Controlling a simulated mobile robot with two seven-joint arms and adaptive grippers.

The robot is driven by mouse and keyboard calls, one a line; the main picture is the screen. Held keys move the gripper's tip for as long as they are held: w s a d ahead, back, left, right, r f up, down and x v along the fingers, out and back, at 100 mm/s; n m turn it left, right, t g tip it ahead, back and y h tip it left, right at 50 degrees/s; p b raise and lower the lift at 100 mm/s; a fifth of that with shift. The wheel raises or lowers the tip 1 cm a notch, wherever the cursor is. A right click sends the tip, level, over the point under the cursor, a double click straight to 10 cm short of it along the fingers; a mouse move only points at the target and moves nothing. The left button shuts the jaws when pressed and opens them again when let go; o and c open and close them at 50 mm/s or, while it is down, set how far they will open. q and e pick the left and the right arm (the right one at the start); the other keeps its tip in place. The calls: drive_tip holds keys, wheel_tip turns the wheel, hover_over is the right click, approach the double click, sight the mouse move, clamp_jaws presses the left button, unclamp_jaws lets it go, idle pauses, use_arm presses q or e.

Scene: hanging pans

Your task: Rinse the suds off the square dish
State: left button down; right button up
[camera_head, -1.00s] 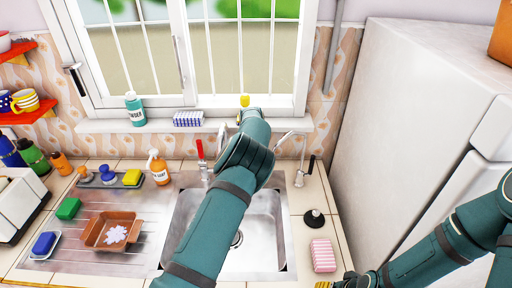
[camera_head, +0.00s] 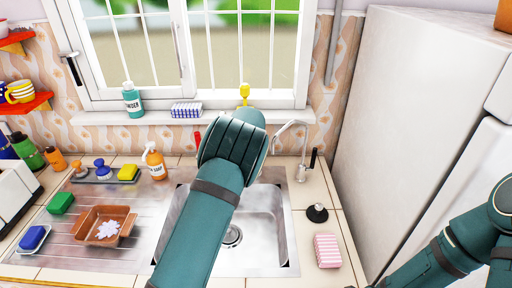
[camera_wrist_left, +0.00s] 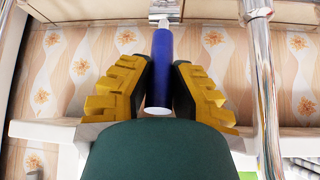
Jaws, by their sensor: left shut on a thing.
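The square dish (camera_head: 84,223) is brown, with a white patch of suds (camera_head: 108,229) inside. It sits on the ribbed drainboard left of the sink (camera_head: 281,226). In the left wrist view, my left gripper (camera_wrist_left: 158,84) has its yellow-padded fingers on both sides of a blue tap lever (camera_wrist_left: 162,62), shut on it. In the head view my left forearm hides this gripper and the blue lever. A red tap lever (camera_head: 197,138) shows just left of the arm. My right arm is at the lower right; its gripper is out of the picture.
A chrome spout (camera_wrist_left: 263,85) stands beside the left gripper. A side tap (camera_head: 300,150), black plug (camera_head: 317,213) and pink striped sponge (camera_head: 327,250) are right of the sink. A green sponge (camera_head: 60,203) and blue sponge (camera_head: 33,238) lie near the dish. A fridge (camera_head: 420,130) bounds the right.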

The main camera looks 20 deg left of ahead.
use_arm(q)
drive_tip(key=c, duration=0.8)
unclamp_jaws()
drive_tip(key=shift+f, duration=0.1)
drive_tip(key=v, duration=1.2)
